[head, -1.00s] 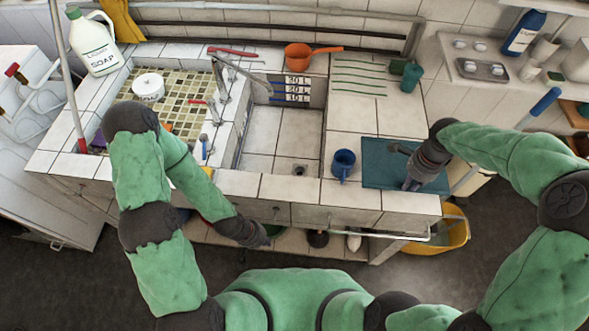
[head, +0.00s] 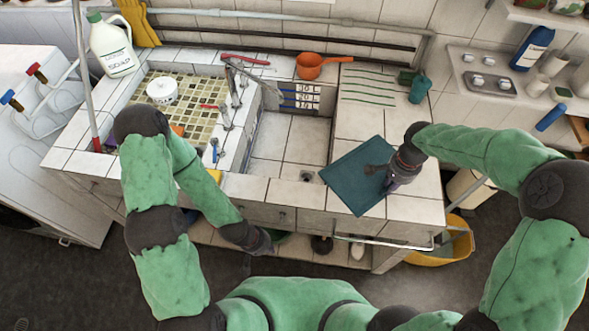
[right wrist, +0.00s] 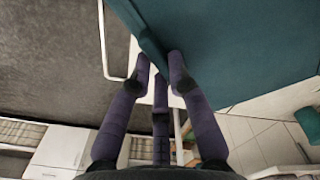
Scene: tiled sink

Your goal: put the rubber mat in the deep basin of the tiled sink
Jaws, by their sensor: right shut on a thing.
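The teal rubber mat (head: 350,180) is tilted in the picture at the counter right of the deep basin. Its left corner reaches the basin's right wall. My right gripper (head: 378,180) is shut on the mat near its right edge. The right wrist view shows the mat (right wrist: 235,50) with its edge between the fingers (right wrist: 163,75). The deep basin (head: 285,140) has volume marks on its back wall and a drain in its floor; it looks empty. My left gripper (head: 264,243) hangs in front of the sink's front edge, away from the mat; its fingers are unclear.
A shallow mosaic basin (head: 185,92) with a white tub (head: 162,90) lies left, beside taps (head: 226,118). An orange dipper (head: 312,66) sits behind the deep basin. A teal cup (head: 420,90) stands at the back right. A metal rail (head: 385,243) runs along the front.

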